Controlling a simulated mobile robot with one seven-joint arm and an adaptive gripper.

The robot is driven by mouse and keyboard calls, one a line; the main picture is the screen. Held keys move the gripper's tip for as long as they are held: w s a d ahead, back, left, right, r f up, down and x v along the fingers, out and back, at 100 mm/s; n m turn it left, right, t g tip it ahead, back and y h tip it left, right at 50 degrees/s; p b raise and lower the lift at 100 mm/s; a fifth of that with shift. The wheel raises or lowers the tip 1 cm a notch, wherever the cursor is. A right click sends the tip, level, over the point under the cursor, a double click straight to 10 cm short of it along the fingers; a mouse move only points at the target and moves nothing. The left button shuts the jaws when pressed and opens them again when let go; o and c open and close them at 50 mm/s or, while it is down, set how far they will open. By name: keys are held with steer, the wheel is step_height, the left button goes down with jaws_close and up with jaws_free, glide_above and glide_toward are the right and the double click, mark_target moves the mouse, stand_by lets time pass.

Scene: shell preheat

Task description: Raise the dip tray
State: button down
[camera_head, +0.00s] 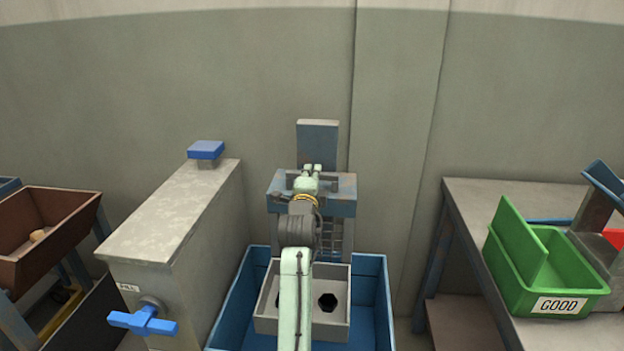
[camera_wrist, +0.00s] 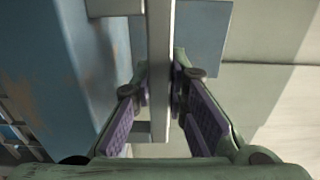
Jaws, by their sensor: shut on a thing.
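In the head view a grey tray (camera_head: 262,318) with a dark hole showing sits low inside a blue tub (camera_head: 376,290). I take it for the dip tray, and my arm hides its middle. Behind it stands a blue frame (camera_head: 343,208) with a grid front. My gripper (camera_head: 311,169) is at the top of this frame. In the wrist view the purple-padded fingers of my gripper (camera_wrist: 161,88) are shut on a grey bar (camera_wrist: 160,40) that runs up the picture between them. The link between bar and tray is hidden.
A grey cabinet (camera_head: 178,212) with a blue valve handle (camera_head: 143,321) stands left of the tub. A brown bin (camera_head: 60,225) is at the far left. A bench (camera_head: 470,200) at right carries a green bin (camera_head: 545,270) labelled GOOD. The wall is close behind.

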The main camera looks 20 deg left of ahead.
steer(key=shift+r, duration=0.5)
steer(key=c, duration=1.8)
jaws_free()
steer(key=shift+o, duration=1.2)
steer(key=shift+f, duration=0.1)
steer(key=shift+f, duration=0.15)
steer(key=v, duration=1.2)
